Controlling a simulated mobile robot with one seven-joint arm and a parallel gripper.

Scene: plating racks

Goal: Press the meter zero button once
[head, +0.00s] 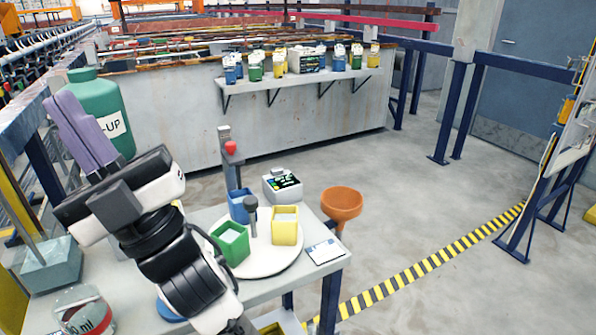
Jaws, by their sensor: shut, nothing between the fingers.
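A small grey meter (282,184) with a dark lit display stands at the back of the work table. Its zero button is too small to make out. A similar box with a dark display (306,60) stands on the wall shelf. My gripper (68,104), with lavender fingers, is at the left, raised and pointing up and left, in front of the green tank. It is shut and empty, well apart from the meter on the table.
The work table (262,292) holds a round white turntable (272,262) with blue, green and yellow containers. Behind it is a post with a red knob (231,148). An orange funnel (342,203) is at the table's right edge. A green tank (100,108) stands at left.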

